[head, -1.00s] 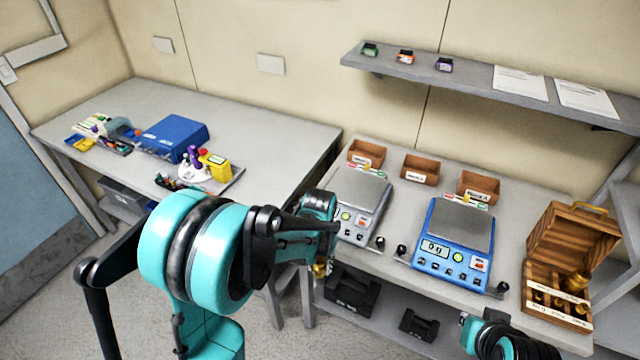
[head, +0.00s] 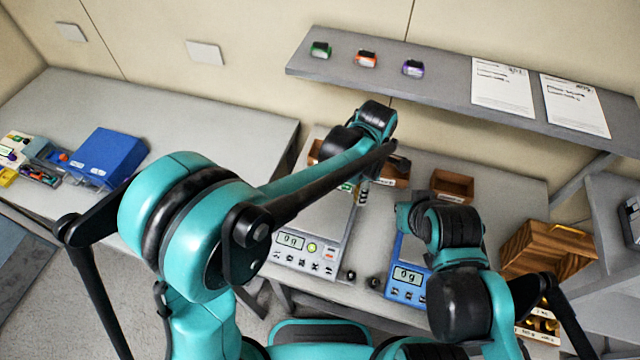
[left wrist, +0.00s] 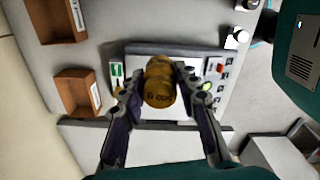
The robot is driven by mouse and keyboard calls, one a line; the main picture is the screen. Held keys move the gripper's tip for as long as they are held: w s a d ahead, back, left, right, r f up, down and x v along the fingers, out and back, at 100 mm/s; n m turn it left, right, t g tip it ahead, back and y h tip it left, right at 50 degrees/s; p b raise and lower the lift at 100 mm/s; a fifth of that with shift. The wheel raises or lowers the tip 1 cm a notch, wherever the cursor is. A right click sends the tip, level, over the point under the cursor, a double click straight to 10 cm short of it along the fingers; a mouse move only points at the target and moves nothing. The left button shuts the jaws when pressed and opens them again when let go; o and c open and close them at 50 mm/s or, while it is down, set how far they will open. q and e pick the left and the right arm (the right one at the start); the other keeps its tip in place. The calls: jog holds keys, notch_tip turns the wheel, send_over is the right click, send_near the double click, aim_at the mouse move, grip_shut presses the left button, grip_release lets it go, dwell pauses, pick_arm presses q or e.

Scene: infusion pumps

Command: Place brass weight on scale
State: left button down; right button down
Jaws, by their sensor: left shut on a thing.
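A brass weight (left wrist: 160,82) is held between the two fingers of my left gripper (left wrist: 160,88), which is shut on it. In the left wrist view the weight is seen over the grey scale's pan (left wrist: 135,111); whether it touches cannot be told. In the head view my left gripper (head: 364,192) hangs at the right side of the grey scale (head: 318,222), whose display reads 0 g. The blue scale (head: 407,285) stands to its right, also reading 0 g and partly hidden by my right arm. My right gripper's fingers cannot be made out.
Small wooden bins (head: 452,184) stand behind the scales. A wooden case (head: 548,247) with more brass weights (head: 540,325) is at the right. A shelf (head: 440,88) with small coloured items and papers runs above. The left table holds a blue device (head: 105,157).

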pick_arm(q)
jog(key=shift+w+d+r, duration=0.1)
jog(key=shift+d+r, duration=0.05)
jog(key=shift+n, duration=0.3)
jog(key=a+f, duration=0.2)
jog(key=a, duration=0.1)
jog(key=w+a+f+b, duration=0.1)
jog(key=a+f, duration=0.1)
jog(key=a, duration=0.2)
jog(key=w+a+f, duration=0.1)
jog(key=a+f, duration=0.1)
jog(key=a, duration=0.2)
jog(key=shift+w+f, duration=0.2)
jog(key=shift+f, duration=0.15)
notch_tip(320, 180, down, 4)
jog(key=shift+f+b, duration=0.1)
jog(key=shift+b, duration=0.65)
jog(key=c, duration=1.5)
grip_release()
jog(key=shift+f, duration=0.1)
jog(key=shift+c, duration=0.2)
jog(key=o, duration=0.4)
jog(key=shift+r, duration=0.2)
